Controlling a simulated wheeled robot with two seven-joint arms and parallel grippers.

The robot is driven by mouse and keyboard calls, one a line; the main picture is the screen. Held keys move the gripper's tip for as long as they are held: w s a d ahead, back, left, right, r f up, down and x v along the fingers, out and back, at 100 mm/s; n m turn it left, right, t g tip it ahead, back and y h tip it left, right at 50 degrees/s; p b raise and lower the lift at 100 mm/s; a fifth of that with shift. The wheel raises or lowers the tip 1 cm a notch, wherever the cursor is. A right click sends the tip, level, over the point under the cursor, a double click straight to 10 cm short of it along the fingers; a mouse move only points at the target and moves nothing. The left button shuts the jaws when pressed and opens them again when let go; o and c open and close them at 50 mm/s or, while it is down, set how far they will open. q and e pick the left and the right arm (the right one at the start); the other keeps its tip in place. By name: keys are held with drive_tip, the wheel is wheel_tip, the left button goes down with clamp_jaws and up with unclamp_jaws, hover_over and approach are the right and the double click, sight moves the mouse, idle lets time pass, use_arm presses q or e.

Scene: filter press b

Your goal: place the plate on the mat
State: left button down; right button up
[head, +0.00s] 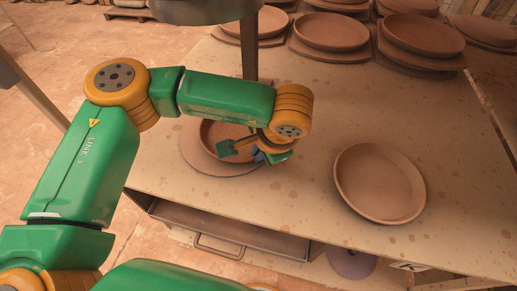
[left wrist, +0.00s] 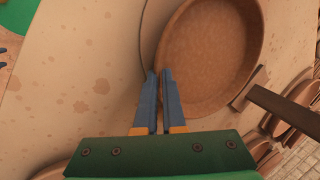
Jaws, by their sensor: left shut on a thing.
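A round brown clay plate (head: 212,132) is in the head view, partly covered by my left arm. It lies over a flat round mat (head: 191,155), whose edge shows around the plate's left and lower sides. My left gripper (head: 260,156) is at the plate's right rim. In the left wrist view its blue fingers (left wrist: 158,88) are close together on the rim of the plate (left wrist: 215,55). The mat's thin curved edge also shows there beside the plate. I cannot tell whether the plate touches the mat. My right gripper is not in view.
Another clay plate (head: 380,184) sits on the table (head: 310,215) to the right. Several plates on boards (head: 330,32) stand along the back. A dark post (head: 249,45) rises behind my forearm. An open drawer (head: 230,232) is below the front edge. The table between the two plates is clear.

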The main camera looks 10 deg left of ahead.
use_arm(q)
drive_tip(key=shift+f, duration=0.1)
drive_tip(key=c, duration=1.5)
unclamp_jaws()
drive_tip(key=shift+f, duration=0.1)
drive_tip(key=o, duration=0.5)
drive_tip(key=shift+r, duration=0.25)
drive_tip(key=v, duration=1.2)
